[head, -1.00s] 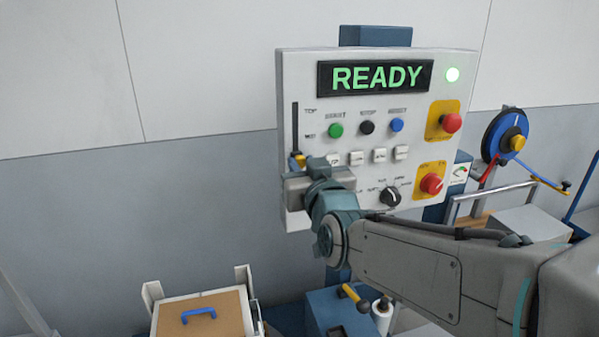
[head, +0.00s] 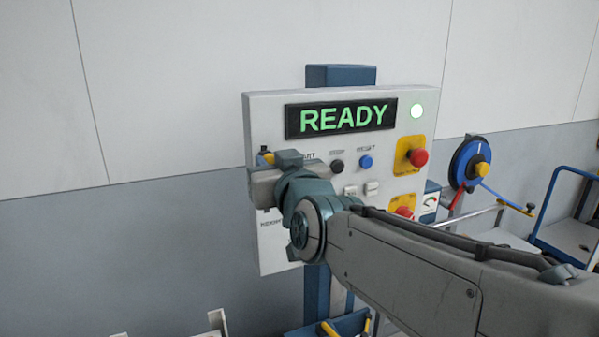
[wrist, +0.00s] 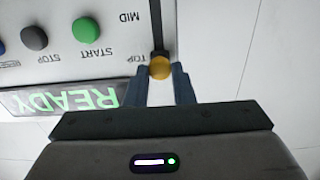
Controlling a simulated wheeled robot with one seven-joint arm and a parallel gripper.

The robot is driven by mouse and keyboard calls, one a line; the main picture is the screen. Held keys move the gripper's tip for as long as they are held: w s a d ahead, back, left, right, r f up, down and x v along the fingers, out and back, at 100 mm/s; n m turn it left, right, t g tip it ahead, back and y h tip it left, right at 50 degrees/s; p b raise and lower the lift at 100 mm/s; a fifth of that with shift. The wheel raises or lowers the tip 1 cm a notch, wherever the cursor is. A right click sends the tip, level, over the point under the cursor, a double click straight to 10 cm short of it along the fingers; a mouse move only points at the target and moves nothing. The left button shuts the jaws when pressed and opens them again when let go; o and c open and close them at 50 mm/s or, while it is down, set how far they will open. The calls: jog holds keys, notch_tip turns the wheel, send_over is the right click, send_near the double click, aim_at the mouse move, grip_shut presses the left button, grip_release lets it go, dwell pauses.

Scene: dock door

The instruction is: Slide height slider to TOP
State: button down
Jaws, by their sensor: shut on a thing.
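The control panel (head: 262,240) is white and upright, with a green READY display (head: 342,117). The height slider's yellow knob (wrist: 160,68) is at the end of its dark slot (wrist: 156,25), level with the TOP label, in the upside-down wrist view. My gripper (wrist: 160,76) has a finger on each side of the knob and is shut on it. In the head view the yellow knob (head: 266,157) shows just past my gripper at the panel's left edge. My gripper and wrist hide most of the slot there.
Blue (head: 365,161) and black (head: 337,166) buttons sit right of my gripper. A red mushroom button (head: 419,157) on yellow is further right, and a blue reel (head: 468,163) stands beyond the panel. The wall left of the panel is clear.

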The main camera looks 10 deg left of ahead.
jog(key=shift+r, duration=0.35)
jog(key=c, duration=1.2)
grip_release()
jog(key=shift+c, duration=0.2)
jog(key=shift+f, duration=0.15)
